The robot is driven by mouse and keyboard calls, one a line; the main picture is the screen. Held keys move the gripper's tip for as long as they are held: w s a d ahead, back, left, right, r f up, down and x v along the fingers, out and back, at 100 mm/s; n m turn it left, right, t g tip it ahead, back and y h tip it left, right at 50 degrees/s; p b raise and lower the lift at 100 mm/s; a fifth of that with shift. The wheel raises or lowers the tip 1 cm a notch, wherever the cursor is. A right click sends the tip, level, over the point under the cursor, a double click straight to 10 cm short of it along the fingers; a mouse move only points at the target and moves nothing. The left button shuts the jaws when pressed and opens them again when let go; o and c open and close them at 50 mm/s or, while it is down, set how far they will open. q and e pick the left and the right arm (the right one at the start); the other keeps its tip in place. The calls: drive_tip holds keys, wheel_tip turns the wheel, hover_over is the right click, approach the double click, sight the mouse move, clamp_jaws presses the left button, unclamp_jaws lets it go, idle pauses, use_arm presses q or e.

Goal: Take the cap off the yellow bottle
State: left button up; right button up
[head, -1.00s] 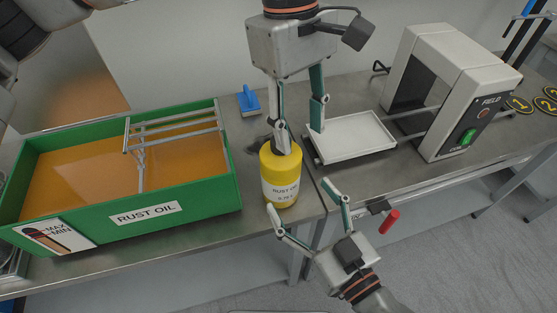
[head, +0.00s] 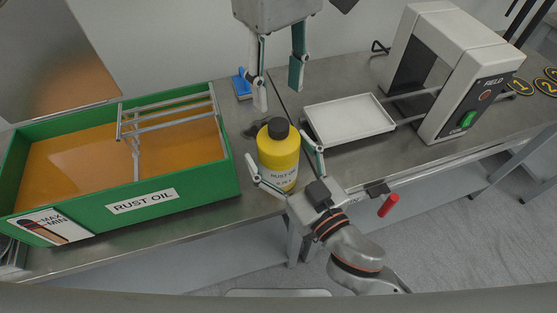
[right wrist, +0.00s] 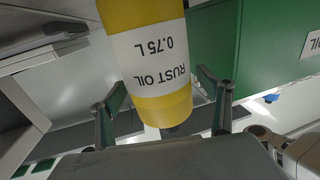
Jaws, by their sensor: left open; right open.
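The yellow bottle (head: 278,166), labelled RUST OIL, stands upright at the bench's front edge. Its black cap (head: 279,128) is on top. My left gripper (head: 278,97) is open and empty above and behind the cap, apart from it. My right gripper (head: 277,147) is open, with its fingers on either side of the bottle from the front. In the right wrist view the bottle (right wrist: 160,85) appears upside down between the spread fingers (right wrist: 164,106), and gaps show beside it. The dark cap there is partly hidden by my gripper.
A green tank of rust oil (head: 225,165) stands left of the bottle. A white tray (head: 350,136) and a grey arch-shaped machine (head: 465,45) are to the right. A blue-handled item (head: 242,86) lies behind. A red handle (head: 388,205) hangs at the bench front.

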sight(279, 124)
drive_tip(key=shift+w+a, duration=0.15)
clamp_jaws()
use_arm(q)
drive_tip(key=m, duration=0.7)
drive_tip(key=shift+m, duration=0.3)
drive_tip(key=m, duration=0.5)
drive_tip(key=shift+m, duration=0.3)
drive_tip(key=shift+f, duration=4)
drive_tip(key=shift+c, duration=0.4)
